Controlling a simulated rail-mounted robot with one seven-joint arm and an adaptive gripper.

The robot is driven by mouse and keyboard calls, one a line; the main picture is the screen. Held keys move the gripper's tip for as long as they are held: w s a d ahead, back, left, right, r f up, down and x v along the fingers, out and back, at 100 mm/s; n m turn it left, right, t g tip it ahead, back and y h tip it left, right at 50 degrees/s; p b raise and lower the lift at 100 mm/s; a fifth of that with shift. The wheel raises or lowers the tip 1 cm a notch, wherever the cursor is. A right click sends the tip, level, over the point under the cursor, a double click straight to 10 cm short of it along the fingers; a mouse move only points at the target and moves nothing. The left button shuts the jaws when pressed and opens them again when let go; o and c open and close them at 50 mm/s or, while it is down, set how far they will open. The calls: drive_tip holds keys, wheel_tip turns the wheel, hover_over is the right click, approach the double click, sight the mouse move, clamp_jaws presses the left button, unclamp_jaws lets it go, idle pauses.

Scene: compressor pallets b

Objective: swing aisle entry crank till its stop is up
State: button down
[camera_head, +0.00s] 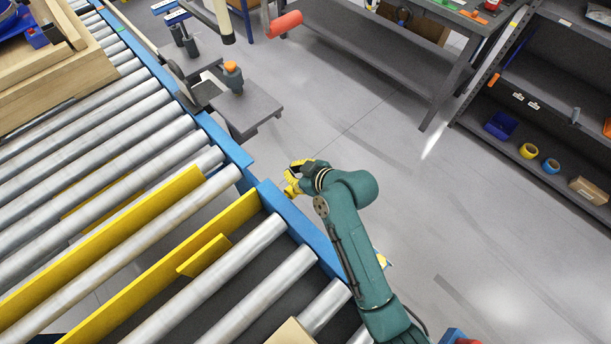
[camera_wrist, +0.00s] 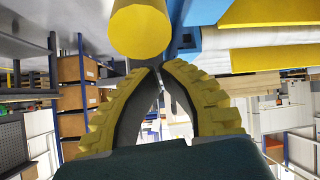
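My gripper (camera_head: 296,178), with yellow ridged fingers, is just outside the blue conveyor rail (camera_head: 238,152) in the head view. In the wrist view the fingertips (camera_wrist: 156,70) come together with no clear gap. A yellow cylinder (camera_wrist: 140,30), which looks like the crank's handle, lies right at the tips; I see no clear grip on it. The rest of the crank is hidden. Two long yellow bars lie between the rollers, one farther (camera_head: 110,240) and one nearer (camera_head: 150,283) with a short yellow plate (camera_head: 205,255). I cannot tell which is the crank's stop.
A wooden pallet (camera_head: 60,72) rests on the rollers at upper left. A small grey side table (camera_head: 255,108) with an orange-topped item (camera_head: 232,75) stands beside the rail. A red cylinder (camera_head: 285,23) sticks out beyond it. Shelving (camera_head: 555,120) is at right; the floor between is clear.

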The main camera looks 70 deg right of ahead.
drive_tip(key=s+f, duration=0.2)
drive_tip(key=shift+s+a+f, duration=0.3)
drive_tip(key=shift+s+a, duration=0.05)
drive_tip(key=shift+a, duration=0.05)
